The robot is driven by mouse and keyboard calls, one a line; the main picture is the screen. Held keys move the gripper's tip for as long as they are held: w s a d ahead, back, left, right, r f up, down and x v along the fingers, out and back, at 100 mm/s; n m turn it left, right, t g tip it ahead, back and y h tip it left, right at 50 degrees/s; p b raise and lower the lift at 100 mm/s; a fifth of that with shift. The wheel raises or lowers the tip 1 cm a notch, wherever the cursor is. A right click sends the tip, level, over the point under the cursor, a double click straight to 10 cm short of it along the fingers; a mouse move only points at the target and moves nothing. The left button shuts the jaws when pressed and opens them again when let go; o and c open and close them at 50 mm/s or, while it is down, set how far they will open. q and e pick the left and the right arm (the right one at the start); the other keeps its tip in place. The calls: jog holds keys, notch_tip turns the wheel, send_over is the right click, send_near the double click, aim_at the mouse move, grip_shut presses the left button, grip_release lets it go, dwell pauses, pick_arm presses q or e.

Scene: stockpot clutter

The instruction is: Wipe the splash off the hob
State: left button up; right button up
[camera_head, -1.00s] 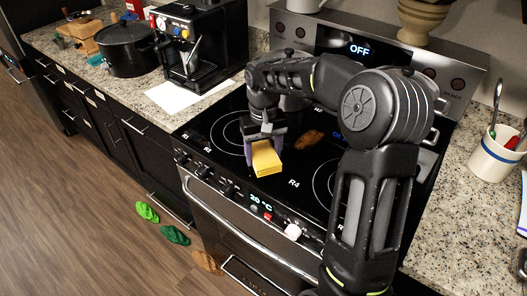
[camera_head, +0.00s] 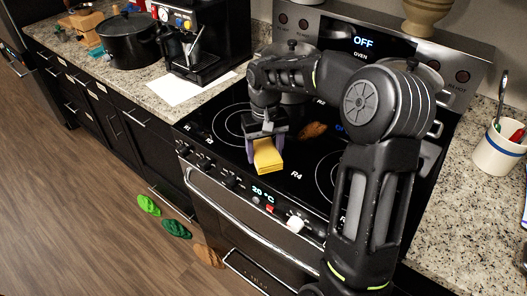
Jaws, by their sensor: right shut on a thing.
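The black glass hob (camera_head: 290,187) has a brown splash (camera_head: 312,130) on it, right of my right gripper and partly behind my arm. My right gripper (camera_head: 265,139) is shut on a yellow sponge (camera_head: 268,156) and holds it over the front middle of the hob, left of the R4 mark. I cannot tell whether the sponge touches the glass. My left gripper is not in view.
A black pot (camera_head: 129,42) and a coffee machine (camera_head: 199,38) stand on the left counter, with white paper (camera_head: 176,88) in front. A utensil crock (camera_head: 496,153) stands on the right counter. Green clogs (camera_head: 175,229) lie on the floor. Front knobs line the oven.

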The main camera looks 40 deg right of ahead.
jog(key=shift+w+d+r, duration=0.1)
jog(key=shift+d+r, duration=0.1)
jog(key=shift+d, duration=0.05)
notch_tip(320, 180, up, 4)
jog(key=p, duration=0.2)
jog(key=shift+a+p, duration=0.1)
jog(key=shift+p, duration=0.3)
jog(key=shift+r+p, duration=0.55)
jog(key=shift+r, duration=0.15)
jog(key=shift+r+p, duration=0.8)
jog(key=shift+r, duration=0.35)
